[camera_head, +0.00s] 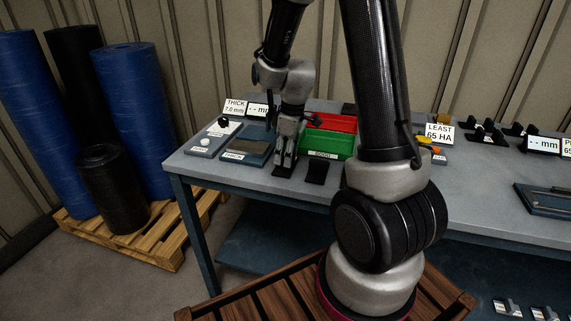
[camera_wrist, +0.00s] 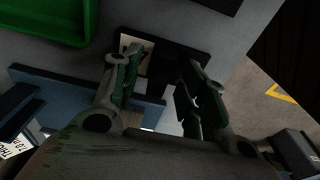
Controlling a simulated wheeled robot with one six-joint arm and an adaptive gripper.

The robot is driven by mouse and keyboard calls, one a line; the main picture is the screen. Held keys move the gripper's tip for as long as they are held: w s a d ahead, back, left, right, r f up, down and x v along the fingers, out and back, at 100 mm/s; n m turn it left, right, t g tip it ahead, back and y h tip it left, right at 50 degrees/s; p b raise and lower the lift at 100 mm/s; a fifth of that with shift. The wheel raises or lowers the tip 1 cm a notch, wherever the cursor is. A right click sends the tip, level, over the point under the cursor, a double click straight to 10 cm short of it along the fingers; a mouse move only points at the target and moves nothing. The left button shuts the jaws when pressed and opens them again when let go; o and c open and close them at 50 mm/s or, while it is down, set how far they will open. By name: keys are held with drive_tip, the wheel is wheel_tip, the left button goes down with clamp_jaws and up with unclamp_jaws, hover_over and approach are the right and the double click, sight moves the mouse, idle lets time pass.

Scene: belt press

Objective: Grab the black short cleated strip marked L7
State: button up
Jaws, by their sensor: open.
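My gripper (camera_head: 285,162) points down over the bench's front part, left of the green bin. In the wrist view its two fingers (camera_wrist: 158,78) are apart, with a dark gap between them. A black piece (camera_wrist: 178,50) with a pale tan label (camera_wrist: 131,42) lies at and beyond the fingertips. The label's writing is too blurred and covered to read, so I cannot tell whether this is the L7 strip. The left finger covers part of the label. No cleats can be made out. Another small black piece (camera_head: 316,171) stands right of the gripper in the head view.
A green bin (camera_head: 338,149) and a red bin (camera_head: 343,122) stand behind the gripper. A blue-grey plate station (camera_head: 240,153) and a thickness sign (camera_head: 235,106) stand to the left. The bench's front edge is close. Blue rolls (camera_head: 130,120) stand on a pallet at far left.

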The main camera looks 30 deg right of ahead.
drive_tip(key=shift+f, duration=0.65)
clamp_jaws()
wheel_tip(320, 180, up, 10)
drive_tip(key=shift+r, duration=0.1)
